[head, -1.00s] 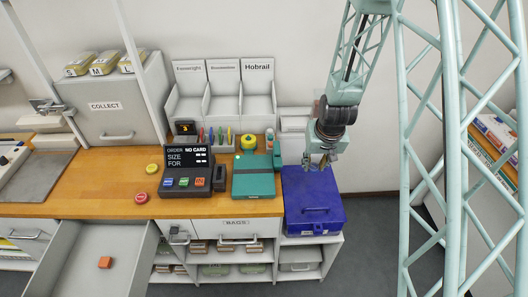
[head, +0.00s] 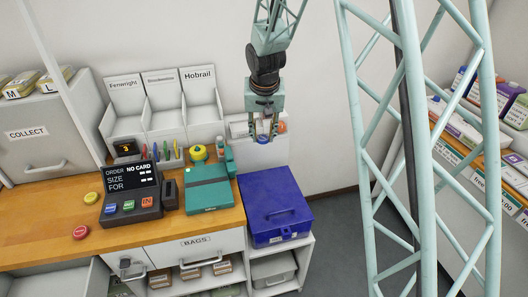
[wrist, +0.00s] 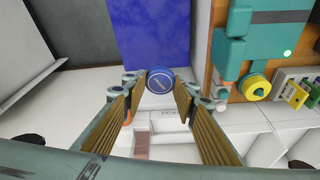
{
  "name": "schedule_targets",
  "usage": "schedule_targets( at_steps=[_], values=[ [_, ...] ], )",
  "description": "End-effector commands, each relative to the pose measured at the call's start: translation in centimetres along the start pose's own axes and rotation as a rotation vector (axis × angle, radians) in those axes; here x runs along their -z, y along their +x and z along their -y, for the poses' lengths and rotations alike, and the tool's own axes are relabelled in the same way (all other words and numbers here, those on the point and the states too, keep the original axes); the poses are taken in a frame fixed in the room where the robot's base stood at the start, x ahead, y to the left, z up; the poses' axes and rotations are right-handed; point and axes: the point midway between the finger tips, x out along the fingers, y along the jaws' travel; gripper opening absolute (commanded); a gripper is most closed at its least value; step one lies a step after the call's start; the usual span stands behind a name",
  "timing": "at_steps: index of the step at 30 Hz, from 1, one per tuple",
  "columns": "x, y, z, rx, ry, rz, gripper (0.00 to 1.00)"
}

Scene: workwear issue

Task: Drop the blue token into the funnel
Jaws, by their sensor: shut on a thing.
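The blue token (wrist: 159,80) is a small round disc with a pale marking on its face. In the wrist view it sits between the tips of my gripper's two ribbed fingers (wrist: 157,92). In the head view the token (head: 263,140) shows at the lower end of my gripper (head: 264,135), which points down. My gripper is shut on the token and holds it in front of a white unit (head: 282,154) behind the blue box. I cannot make out a funnel for certain in either view.
A closed blue box (head: 277,208) stands just in front of the white unit. A teal case (head: 207,196), a yellow roll (head: 198,152) and an order terminal (head: 131,196) stand to the left. Red (head: 81,232) and yellow (head: 91,199) discs lie on the wooden counter (head: 35,236).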

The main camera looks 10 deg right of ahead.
Motion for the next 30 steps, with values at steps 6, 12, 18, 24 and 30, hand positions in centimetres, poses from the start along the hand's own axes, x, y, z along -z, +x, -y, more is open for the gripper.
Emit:
schedule_targets(
  at_steps=[6, 12, 18, 24, 30],
  values=[
    [1.6, -1.4, -0.1, -0.024, 0.044, -0.008, 0.18],
    [2.3, -2.3, -0.2, -0.035, 0.064, -0.012, 0.18],
    [2.3, -2.5, -0.2, -0.037, 0.068, -0.012, 0.18],
    [2.3, -2.5, -0.2, -0.037, 0.067, -0.011, 0.18],
    [2.3, -2.5, -0.2, -0.037, 0.067, -0.011, 0.18]
  ],
)
